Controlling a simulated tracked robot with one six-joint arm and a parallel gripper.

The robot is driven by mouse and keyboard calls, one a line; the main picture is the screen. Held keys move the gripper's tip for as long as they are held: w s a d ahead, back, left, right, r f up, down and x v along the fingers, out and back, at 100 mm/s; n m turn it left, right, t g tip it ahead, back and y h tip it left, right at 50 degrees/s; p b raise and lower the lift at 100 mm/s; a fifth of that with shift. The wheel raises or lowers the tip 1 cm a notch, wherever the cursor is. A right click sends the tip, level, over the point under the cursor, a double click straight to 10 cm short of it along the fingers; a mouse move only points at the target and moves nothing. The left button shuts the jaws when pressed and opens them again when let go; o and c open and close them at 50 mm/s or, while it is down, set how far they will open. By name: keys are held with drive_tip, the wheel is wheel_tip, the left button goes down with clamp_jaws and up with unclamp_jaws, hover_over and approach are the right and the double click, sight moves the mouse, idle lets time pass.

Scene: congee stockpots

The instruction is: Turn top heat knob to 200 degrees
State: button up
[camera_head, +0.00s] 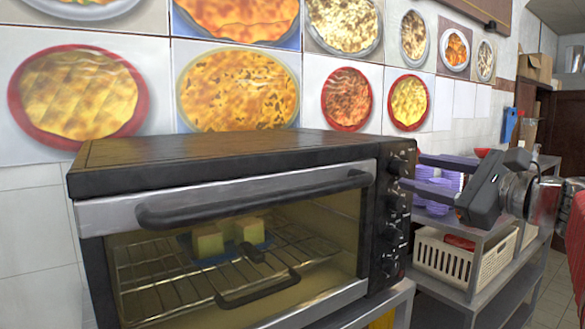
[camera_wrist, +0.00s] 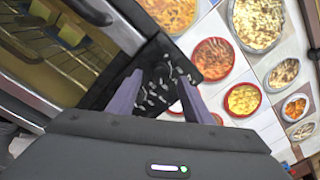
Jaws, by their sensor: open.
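A black toaster oven (camera_head: 230,155) fills the middle of the head view. Its control panel on the right side carries a column of dark knobs. The top heat knob (camera_head: 398,166) is at the upper end of the panel; I cannot read its setting. My gripper (camera_head: 410,172) comes in from the right with its two fingers apart, their tips close to the top knob. Whether they touch it I cannot tell. In the wrist view the fingers of my gripper (camera_wrist: 158,78) are spread either side of the control panel (camera_wrist: 155,92), where the knobs are hard to make out.
The oven's glass door is closed, with a handle (camera_head: 255,198) across its front. Pale food blocks (camera_head: 208,242) sit inside on the rack. To the right, a metal shelf holds purple bowls (camera_head: 437,190) and a white basket (camera_head: 460,260). A tiled wall stands behind.

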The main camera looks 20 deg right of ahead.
sight(404, 170)
drive_tip(key=shift+x, duration=1.45)
drive_tip(key=shift+c, duration=0.3)
drive_tip(key=c, duration=1)
drive_tip(key=shift+n, duration=0.3)
drive_tip(key=shift+a+f+n, duration=0.1)
drive_tip(key=shift+n, duration=0.8)
